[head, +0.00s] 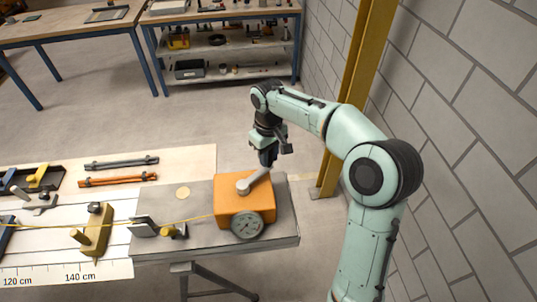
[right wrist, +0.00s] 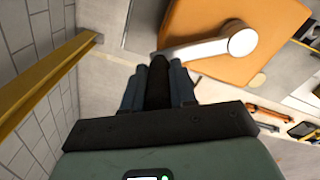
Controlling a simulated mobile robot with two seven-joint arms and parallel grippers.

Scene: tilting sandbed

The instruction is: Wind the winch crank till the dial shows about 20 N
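The winch is an orange box (head: 230,208) on a grey platform at the table's right end. Its silver crank (head: 256,181) sits on top, with the arm pointing up and right; it also shows in the right wrist view (right wrist: 205,47). The round grey dial (head: 247,224) is on the winch's front; its needle is too small to read. A yellow line (head: 196,218) runs left from the winch. My right gripper (head: 267,160) is at the crank's outer end, its fingers closed around the dark handle (right wrist: 157,87). My left gripper is out of view.
Yellow and dark fittings (head: 97,232) stand along the white table on the left, with a ruler strip at its front edge. A block wall (head: 470,110) and a yellow post (head: 354,95) are to the right. Workbenches (head: 80,25) stand at the back.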

